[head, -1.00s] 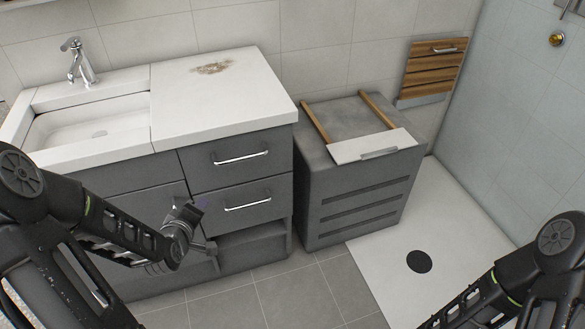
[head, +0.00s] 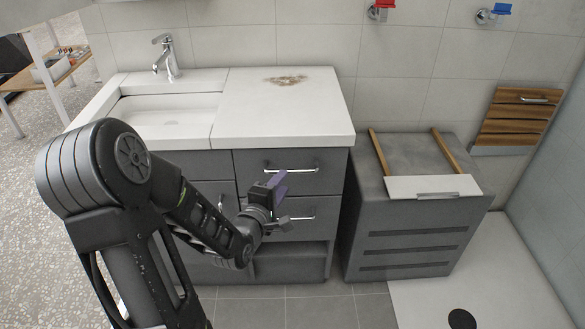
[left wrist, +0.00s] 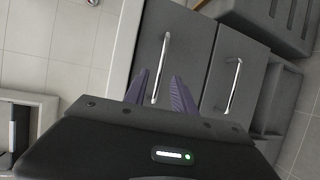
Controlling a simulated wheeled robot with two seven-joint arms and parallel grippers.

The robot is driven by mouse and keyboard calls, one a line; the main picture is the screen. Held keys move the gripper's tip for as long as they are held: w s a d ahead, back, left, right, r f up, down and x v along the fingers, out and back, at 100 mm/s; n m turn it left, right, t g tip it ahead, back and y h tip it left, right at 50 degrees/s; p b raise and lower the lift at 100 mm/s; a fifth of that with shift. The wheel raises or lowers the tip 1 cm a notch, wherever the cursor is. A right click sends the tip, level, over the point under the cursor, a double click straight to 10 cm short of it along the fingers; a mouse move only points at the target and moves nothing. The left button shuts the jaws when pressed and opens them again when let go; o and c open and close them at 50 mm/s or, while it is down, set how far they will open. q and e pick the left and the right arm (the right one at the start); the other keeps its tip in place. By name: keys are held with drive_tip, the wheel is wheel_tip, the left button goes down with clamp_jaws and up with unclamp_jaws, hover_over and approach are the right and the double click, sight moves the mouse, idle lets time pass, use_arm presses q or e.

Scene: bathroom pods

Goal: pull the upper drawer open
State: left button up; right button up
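The upper drawer (head: 255,161) is a grey front under the white countertop, with a horizontal metal handle (head: 305,170). It looks shut, flush with the cabinet. My left gripper (head: 281,181) is in front of the drawers, just below the upper handle in the head view. In the left wrist view its purple fingers (left wrist: 159,78) are spread and empty. The upper handle (left wrist: 165,50) shows between and beyond the fingertips there; I cannot tell the remaining distance. The lower drawer (head: 258,203) also looks shut; its handle (left wrist: 233,85) shows right of the fingers. My right gripper is out of view.
The white countertop (head: 240,115) with a sink (head: 165,115) overhangs the drawers. A grey cabinet (head: 410,225) with slats and a white board (head: 410,187) on top stands to the right. An open shelf (head: 290,262) lies below the drawers. Tiled floor (head: 330,305) is free in front.

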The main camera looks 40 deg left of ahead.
sight(291, 171)
use_arm(q)
drive_tip(key=shift+w, duration=0.15)
drive_tip(key=x, duration=0.7)
drive_tip(key=shift+w+a+f+b, duration=0.15)
drive_tip(key=shift+w+b, duration=0.1)
drive_tip(key=shift+b, duration=0.15)
clamp_jaws()
idle(1.0)
